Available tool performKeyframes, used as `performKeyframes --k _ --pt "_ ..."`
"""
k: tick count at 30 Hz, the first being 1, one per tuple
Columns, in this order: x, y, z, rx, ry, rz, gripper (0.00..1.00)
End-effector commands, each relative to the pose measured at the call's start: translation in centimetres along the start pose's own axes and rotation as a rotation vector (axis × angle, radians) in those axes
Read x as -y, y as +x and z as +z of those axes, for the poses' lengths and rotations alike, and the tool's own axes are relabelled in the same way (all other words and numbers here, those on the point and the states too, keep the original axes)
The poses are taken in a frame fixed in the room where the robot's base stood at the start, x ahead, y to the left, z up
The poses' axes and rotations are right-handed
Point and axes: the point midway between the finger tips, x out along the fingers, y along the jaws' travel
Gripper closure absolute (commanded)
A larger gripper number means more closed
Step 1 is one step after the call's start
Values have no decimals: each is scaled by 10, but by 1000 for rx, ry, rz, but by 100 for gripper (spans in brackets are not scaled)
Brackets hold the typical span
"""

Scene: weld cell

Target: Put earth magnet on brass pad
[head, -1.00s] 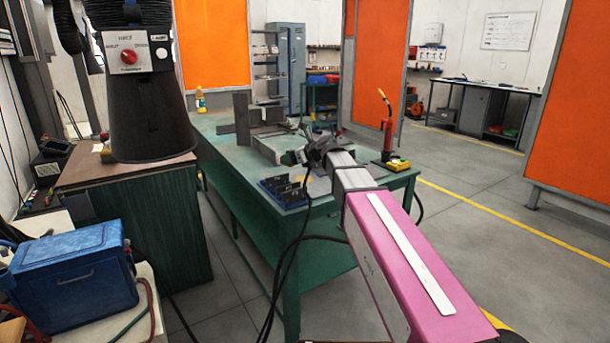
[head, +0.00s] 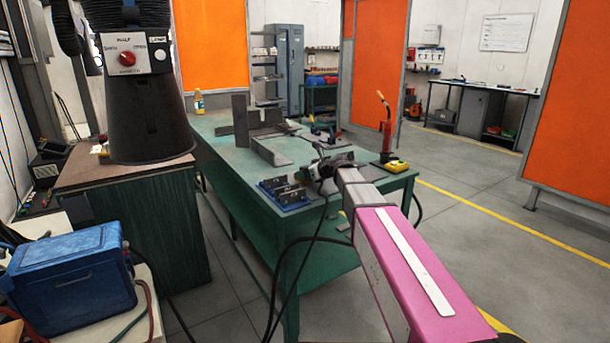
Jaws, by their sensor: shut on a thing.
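My gripper (head: 325,171) is over the right front part of the green table (head: 228,157), small and seen from behind along my arm. Its jaws are shut on a small dark thing, apparently the earth magnet; its shape is mostly hidden by the gripper. A black cable hangs from there past the table's front edge to the floor. I cannot tell whether the held thing touches the table top. I cannot make out the brass pad for certain; it may be hidden behind my gripper.
A dark fume hood (head: 150,120) hangs at left.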

Motion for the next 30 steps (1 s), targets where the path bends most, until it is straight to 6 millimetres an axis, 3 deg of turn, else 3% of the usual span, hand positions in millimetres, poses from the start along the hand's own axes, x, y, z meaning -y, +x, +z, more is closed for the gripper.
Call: performKeyframes --k 11,12,14,15,25,30 --pt "0 2 -4 2 0 -1 89" --pt "0 2 -5 0 -1 -1 39" --pt "0 2 -5 0 -1 -1 20" --pt "0 2 -5 0 -1 -1 17" --pt "0 1 -2 1 -1 -1 17" --pt "-2 -22 -3 1 0 -2 17"
